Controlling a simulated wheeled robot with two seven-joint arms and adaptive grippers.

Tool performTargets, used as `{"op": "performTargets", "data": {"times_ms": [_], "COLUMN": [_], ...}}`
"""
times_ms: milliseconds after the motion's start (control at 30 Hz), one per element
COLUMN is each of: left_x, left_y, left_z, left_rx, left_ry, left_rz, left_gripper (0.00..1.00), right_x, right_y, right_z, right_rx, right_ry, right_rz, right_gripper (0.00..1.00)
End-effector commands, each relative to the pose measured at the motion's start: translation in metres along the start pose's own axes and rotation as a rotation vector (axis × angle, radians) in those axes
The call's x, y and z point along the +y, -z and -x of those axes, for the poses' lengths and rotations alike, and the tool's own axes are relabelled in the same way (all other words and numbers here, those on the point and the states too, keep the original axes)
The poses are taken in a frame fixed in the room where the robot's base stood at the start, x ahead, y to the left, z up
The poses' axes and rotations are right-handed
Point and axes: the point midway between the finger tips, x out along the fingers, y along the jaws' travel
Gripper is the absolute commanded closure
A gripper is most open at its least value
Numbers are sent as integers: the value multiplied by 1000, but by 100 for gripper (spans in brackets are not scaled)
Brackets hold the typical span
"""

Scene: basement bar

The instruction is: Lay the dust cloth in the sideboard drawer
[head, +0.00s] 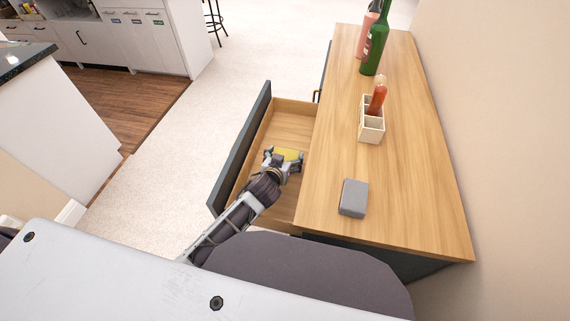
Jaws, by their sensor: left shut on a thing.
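The sideboard (400,190) has a light wood top and a dark front. Its drawer (290,121) is pulled open and shows a bare wooden floor. My left gripper (284,158) reaches down over the open drawer. It is shut on the yellow dust cloth (289,154), which is partly hidden by the fingers. The cloth is within the drawer's outline; I cannot tell whether it touches the floor. My right gripper is not in view.
On the sideboard top are a grey block (353,198), a pale divided holder (371,131) with a red bottle (377,98), a green bottle (374,52) and a pink bottle (366,30). A wall stands at right. Open carpet lies left of the drawer.

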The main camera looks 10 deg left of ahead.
Motion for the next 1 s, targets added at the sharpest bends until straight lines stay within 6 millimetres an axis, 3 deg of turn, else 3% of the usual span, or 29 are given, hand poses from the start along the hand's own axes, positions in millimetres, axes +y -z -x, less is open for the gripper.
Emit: {"op": "performTargets", "data": {"times_ms": [300,500,700,1000], "left_x": [0,0,0,0], "left_y": [-16,-33,-35,-37], "left_z": [-8,-16,-17,-18], "left_rx": [-2,-1,0,0], "left_ry": [0,0,-1,0], "left_rz": [-1,-1,-1,0], "left_gripper": [39,39,39,39], "right_x": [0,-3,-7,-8], "right_y": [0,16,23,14], "right_z": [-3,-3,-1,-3], "right_rx": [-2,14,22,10], "right_ry": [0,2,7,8], "right_rz": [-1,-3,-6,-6], "right_gripper": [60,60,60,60]}}
